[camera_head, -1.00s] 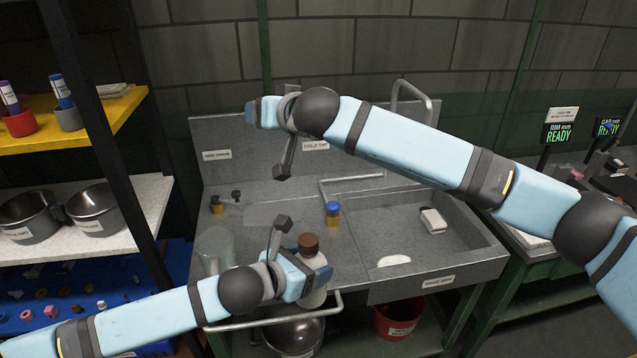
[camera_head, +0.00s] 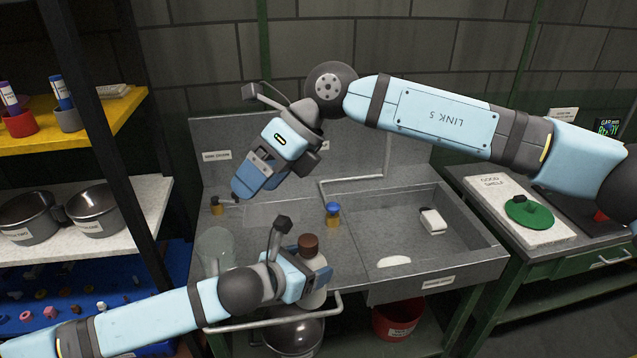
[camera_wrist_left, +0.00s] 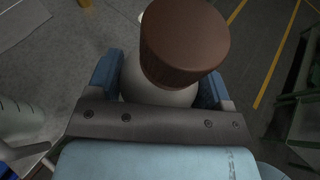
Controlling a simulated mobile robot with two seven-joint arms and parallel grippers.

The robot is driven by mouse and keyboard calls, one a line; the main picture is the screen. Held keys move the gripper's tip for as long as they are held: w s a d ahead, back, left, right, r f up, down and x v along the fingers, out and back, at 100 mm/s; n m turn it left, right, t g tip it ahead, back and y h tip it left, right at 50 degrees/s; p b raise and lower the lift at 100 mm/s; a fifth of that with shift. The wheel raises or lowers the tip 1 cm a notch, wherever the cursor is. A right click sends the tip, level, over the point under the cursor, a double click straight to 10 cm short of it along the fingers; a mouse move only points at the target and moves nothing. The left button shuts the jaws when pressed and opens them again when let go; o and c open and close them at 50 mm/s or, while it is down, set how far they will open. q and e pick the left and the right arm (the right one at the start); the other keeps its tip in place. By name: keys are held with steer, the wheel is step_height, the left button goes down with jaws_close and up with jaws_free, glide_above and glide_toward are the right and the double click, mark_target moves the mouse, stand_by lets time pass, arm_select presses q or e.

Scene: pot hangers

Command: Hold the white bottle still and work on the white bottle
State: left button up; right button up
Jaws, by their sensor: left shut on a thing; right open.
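The white bottle (camera_head: 314,298) with a brown cap (camera_head: 309,242) stands upright at the front edge of the sink unit. My left gripper (camera_head: 320,276) is shut on its body below the cap. The left wrist view shows the brown cap (camera_wrist_left: 186,45) from above, with the white shoulder (camera_wrist_left: 150,92) between the blue fingers. The bottle's lower part is partly hidden by the gripper. My right gripper (camera_head: 243,190) is open and empty, pointing down to the left above the back left of the sink unit, away from the bottle.
A clear jar (camera_head: 215,245) stands left of the bottle. A front rail (camera_head: 250,325) runs below. Shelves with pots (camera_head: 95,208) stand at left.

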mark_target(309, 239)
steer(key=w+d+f+n+t+h, duration=0.35)
steer(key=d+h, duration=0.25)
steer(key=d, duration=0.2)
steer(key=f, duration=0.4)
steer(key=a+f, duration=0.1)
steer(key=f, duration=0.6)
steer(key=shift+w+a+f, duration=0.2)
steer(key=shift+a+f, duration=0.1)
steer(key=c, duration=1.2)
steer(key=n+g, duration=0.1)
steer(key=n, duration=0.5)
steer(key=shift+w, duration=0.1)
steer(key=n, duration=0.4)
steer(key=shift+n+g+h, duration=0.25)
steer(key=shift+h, duration=0.15)
